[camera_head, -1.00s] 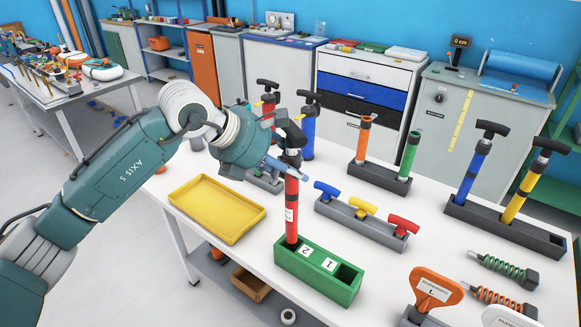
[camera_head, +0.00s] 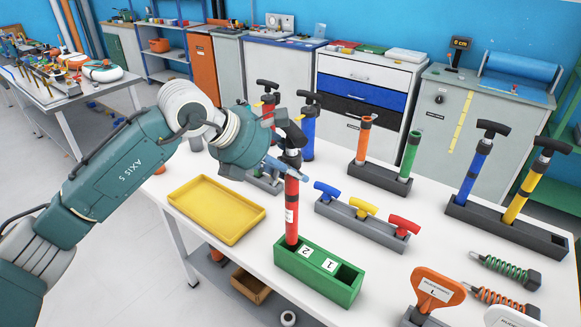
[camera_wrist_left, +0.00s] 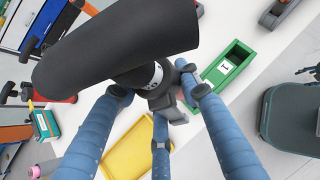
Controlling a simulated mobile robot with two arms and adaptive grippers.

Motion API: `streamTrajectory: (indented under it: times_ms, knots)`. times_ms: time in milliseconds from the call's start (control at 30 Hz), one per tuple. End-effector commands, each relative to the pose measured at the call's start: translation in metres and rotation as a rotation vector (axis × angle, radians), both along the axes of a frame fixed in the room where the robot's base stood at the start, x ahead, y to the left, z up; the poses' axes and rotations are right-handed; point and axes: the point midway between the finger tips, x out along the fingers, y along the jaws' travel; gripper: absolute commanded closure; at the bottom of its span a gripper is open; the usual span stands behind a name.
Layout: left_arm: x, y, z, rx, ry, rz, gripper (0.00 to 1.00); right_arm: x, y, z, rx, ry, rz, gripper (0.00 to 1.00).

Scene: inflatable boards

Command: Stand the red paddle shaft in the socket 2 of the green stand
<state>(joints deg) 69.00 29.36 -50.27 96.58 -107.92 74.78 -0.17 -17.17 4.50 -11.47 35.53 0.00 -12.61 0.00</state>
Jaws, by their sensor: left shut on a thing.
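The red paddle shaft (camera_head: 291,208), with a black T-shaped handle, stands about upright at the left end of the green stand (camera_head: 318,276). Its lower end meets the stand beside the label 2 and appears to be in that socket; how deep is hidden. The socket by label 1 is empty. My left gripper (camera_head: 287,152) is shut on the upper part of the shaft, just below the handle. In the left wrist view the black handle (camera_wrist_left: 120,40) fills the top, with the blue fingers around its neck and the green stand (camera_wrist_left: 228,68) behind. My right gripper is not in view.
A yellow tray (camera_head: 217,208) lies left of the stand. A grey rack (camera_head: 362,224) with blue, yellow and red handles stands behind it. An orange paddle handle (camera_head: 436,290) is at the front right. A dark rack (camera_head: 505,228) holds blue and yellow shafts.

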Motion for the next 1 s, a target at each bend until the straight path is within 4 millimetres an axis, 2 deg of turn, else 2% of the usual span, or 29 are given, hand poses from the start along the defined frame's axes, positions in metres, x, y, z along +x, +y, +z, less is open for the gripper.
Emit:
streamTrajectory:
  times_ms: [1000]
  knots:
    - [0.000, 0.000, -0.027, -0.001, -0.001, 0.000, 0.97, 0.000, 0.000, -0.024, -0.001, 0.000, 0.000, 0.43]
